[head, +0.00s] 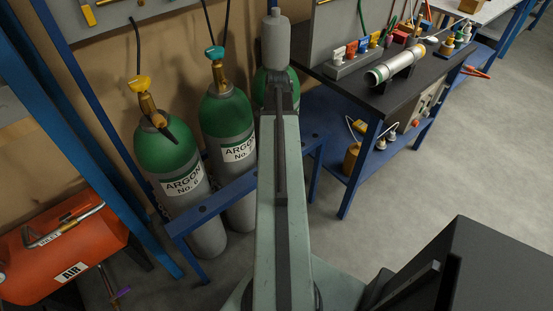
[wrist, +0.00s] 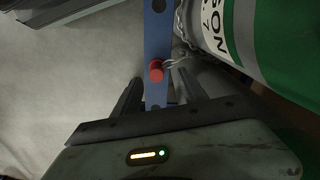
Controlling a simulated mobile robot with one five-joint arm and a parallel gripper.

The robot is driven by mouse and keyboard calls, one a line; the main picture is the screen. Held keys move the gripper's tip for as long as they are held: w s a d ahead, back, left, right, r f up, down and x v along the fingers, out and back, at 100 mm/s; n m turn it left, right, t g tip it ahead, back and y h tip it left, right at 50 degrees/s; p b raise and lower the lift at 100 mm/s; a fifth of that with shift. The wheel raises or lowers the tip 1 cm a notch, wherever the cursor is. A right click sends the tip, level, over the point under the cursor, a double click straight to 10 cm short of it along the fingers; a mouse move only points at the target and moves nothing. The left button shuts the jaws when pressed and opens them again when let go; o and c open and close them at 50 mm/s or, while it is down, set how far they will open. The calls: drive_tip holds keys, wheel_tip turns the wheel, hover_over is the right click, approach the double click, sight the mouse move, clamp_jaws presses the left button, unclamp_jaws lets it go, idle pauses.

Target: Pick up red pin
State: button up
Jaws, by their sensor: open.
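The red pin (wrist: 156,71) shows in the wrist view as a short red cylinder at the blue rail (wrist: 157,38), with a thin chain beside it. My gripper (wrist: 158,88) is open and empty, its two dark fingers spread to the left and right of the rail. The pin appears between and just beyond the fingertips; I cannot tell the depth gap. In the head view my arm covers the middle, and neither the pin nor my fingers can be made out.
In the head view, argon cylinders (head: 170,155) stand behind the blue rack (head: 215,203). A workbench (head: 400,95) is at the right, with open grey floor (head: 400,205) before it.

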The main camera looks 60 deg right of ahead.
drive_tip(key=shift+s+d+f+b, duration=0.1)
drive_tip(key=shift+s+f+b, duration=0.05)
drive_tip(key=shift+f+b, duration=0.65)
drive_tip(key=shift+s+d+f+b, duration=0.1)
drive_tip(key=shift+f+b, duration=0.55)
drive_tip(key=shift+f, duration=0.1)
wheel_tip(320, 180, down, 5)
drive_tip(key=b, duration=0.5)
drive_tip(key=shift+r, duration=0.25)
clamp_jaws()
